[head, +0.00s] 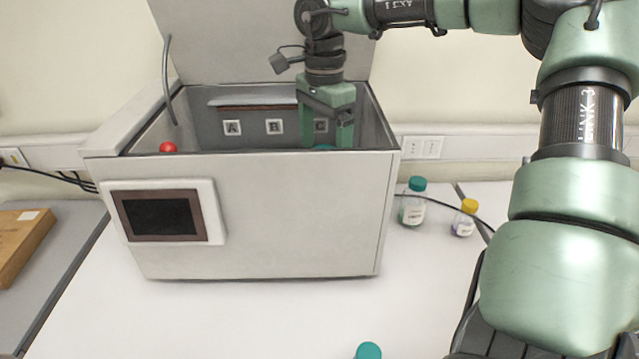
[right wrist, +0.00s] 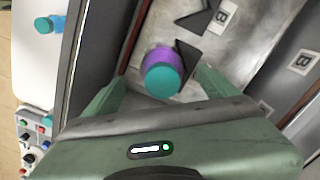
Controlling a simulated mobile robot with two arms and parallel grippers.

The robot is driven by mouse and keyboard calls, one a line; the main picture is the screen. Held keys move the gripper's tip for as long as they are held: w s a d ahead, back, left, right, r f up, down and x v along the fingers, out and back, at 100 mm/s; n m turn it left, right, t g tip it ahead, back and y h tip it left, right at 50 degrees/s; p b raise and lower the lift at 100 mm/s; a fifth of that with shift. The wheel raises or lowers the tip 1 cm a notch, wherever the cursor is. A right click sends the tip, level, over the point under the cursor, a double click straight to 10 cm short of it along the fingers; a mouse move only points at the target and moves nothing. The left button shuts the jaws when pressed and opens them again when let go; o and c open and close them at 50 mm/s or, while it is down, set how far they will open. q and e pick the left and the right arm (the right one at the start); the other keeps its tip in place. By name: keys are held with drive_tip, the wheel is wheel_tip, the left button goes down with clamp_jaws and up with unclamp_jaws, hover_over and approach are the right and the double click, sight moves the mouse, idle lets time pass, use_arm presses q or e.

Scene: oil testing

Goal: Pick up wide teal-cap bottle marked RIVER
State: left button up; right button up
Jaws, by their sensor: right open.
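My right gripper (head: 328,135) reaches down into the open grey box, at the compartment marked C. A teal cap (head: 325,147) just shows between its fingers. In the right wrist view, my open gripper (right wrist: 159,80) has its fingers on either side of a teal-capped bottle (right wrist: 163,82) with a purple body, apart from it. Another teal-capped bottle (head: 413,202), with a clear body and white label, stands on the table right of the box. A further teal cap (head: 368,351) shows at the bottom edge. I cannot read RIVER on any of them. My left gripper is out of view.
The grey box (head: 270,215) has its lid raised behind and walls around my right gripper. A yellow-capped bottle (head: 465,217) stands at the right near a dark cable. The table front is mostly clear.

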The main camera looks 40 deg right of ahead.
drive_tip(key=f, duration=0.1)
drive_tip(key=f+p, duration=0.1)
drive_tip(key=f, duration=0.1)
drive_tip(key=f+p, duration=0.1)
drive_tip(key=shift+w+d+f, duration=0.1)
drive_tip(key=shift+d+f, duration=0.1)
drive_tip(key=shift+d, duration=0.05)
drive_tip(key=shift+f, duration=0.4)
drive_tip(key=c, duration=1.7)
drive_tip(key=shift+w+r, duration=0.1)
clamp_jaws()
drive_tip(key=shift+r, duration=0.1)
